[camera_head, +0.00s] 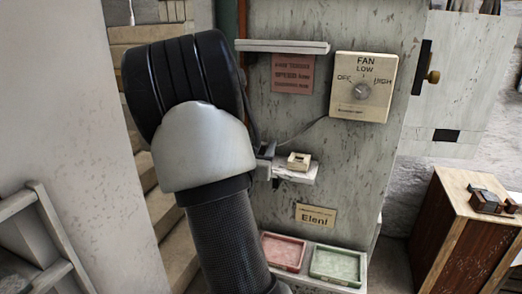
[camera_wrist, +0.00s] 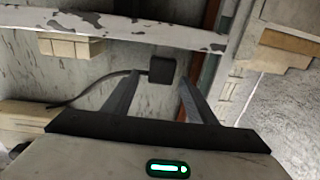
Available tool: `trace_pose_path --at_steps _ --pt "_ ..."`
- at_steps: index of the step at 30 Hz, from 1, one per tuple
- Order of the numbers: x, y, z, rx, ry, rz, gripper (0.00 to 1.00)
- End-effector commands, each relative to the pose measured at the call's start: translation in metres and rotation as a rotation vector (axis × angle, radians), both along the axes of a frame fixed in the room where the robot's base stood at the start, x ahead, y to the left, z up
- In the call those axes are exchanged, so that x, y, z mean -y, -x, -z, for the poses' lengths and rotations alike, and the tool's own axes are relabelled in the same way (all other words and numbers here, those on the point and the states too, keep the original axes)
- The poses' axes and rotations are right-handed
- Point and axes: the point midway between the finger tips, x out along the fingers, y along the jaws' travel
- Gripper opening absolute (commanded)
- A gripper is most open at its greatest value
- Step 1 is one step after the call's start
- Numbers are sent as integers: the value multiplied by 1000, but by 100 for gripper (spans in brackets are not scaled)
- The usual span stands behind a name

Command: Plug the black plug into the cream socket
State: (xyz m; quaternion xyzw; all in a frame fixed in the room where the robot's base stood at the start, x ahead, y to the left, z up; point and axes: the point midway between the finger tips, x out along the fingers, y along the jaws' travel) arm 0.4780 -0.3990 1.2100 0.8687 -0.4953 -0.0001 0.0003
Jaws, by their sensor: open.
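The black plug (camera_wrist: 162,69) shows in the wrist view between the tips of my open gripper (camera_wrist: 158,80), by the edge of a worn pale shelf (camera_wrist: 185,36). Its dark cable runs off to the left. I cannot tell whether the fingers touch it. In the head view my gripper (camera_head: 266,161) is at the left end of the small shelf (camera_head: 302,176), mostly behind my arm, and the plug is hidden. The cream socket (camera_head: 299,160) sits on that shelf, just right of my gripper. A cream block, apparently the socket (camera_wrist: 70,46), shows left of the plug in the wrist view.
A cream fan control box (camera_head: 362,87) with a grey cable is on the panel above right. A longer ledge (camera_head: 282,46) juts out above. Pink (camera_head: 283,251) and green (camera_head: 336,265) trays are below. A wooden cabinet (camera_head: 462,235) stands at right.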

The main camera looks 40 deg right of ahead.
Motion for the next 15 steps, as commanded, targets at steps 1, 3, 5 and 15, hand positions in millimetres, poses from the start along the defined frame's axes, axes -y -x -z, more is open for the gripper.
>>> trace_pose_path --at_steps 1,3,5,15 --pt "0 0 0 0 0 0 52" --pt "0 0 0 0 0 0 43" --pt "0 0 0 0 0 0 33" --pt "-1 0 0 1 -1 0 7"
